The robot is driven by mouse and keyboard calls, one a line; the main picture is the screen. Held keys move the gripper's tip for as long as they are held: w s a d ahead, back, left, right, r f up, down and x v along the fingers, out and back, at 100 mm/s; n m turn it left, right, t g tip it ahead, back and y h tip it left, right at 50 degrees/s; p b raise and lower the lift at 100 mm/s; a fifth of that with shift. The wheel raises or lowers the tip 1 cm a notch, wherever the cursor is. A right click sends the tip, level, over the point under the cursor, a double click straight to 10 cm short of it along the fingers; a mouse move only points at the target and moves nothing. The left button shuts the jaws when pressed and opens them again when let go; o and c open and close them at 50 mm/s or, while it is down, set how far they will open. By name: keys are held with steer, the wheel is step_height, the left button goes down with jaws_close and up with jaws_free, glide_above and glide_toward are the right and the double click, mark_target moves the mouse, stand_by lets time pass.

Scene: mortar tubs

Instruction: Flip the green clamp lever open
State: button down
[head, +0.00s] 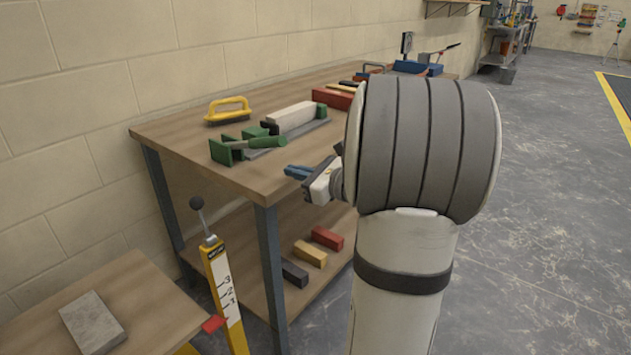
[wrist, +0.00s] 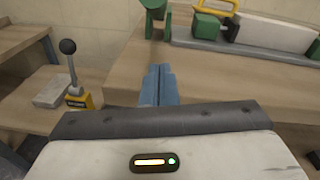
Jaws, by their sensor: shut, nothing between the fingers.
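The green clamp lever (head: 268,142) lies nearly flat, low over the grey base of a clamp on the bench, reaching right from a green bracket (head: 222,152). A white block (head: 292,116) sits in the clamp between dark and green end pieces. In the wrist view green clamp parts (wrist: 154,12) show at the top edge, cut off, so I cannot tell lever from bracket there. My gripper (head: 290,172) has blue fingers, pressed together and empty. It is in front of the bench's near edge, apart from the lever. The fingers also show in the wrist view (wrist: 158,72).
A yellow-handled float (head: 228,110) lies behind the clamp. Red blocks (head: 333,97) and tools lie further along the bench. A yellow post with a black knob (head: 222,280) stands at the front left, beside a low table with a grey slab (head: 92,322). Floor at right is clear.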

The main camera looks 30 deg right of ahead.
steer(key=shift+w+a+r+b, duration=0.1)
steer(key=shift+w+a+r, duration=0.25)
steer(key=shift+r, duration=0.25)
steer(key=shift+w+a+r+b, duration=0.1)
steer(key=shift+w+a+r, duration=0.15)
steer(key=shift+w+r, duration=0.3)
steer(key=shift+w+a+r+b, duration=0.1)
steer(key=shift+w+a+r, duration=0.25)
steer(key=shift+r, duration=0.3)
steer(key=shift+r, duration=0.1)
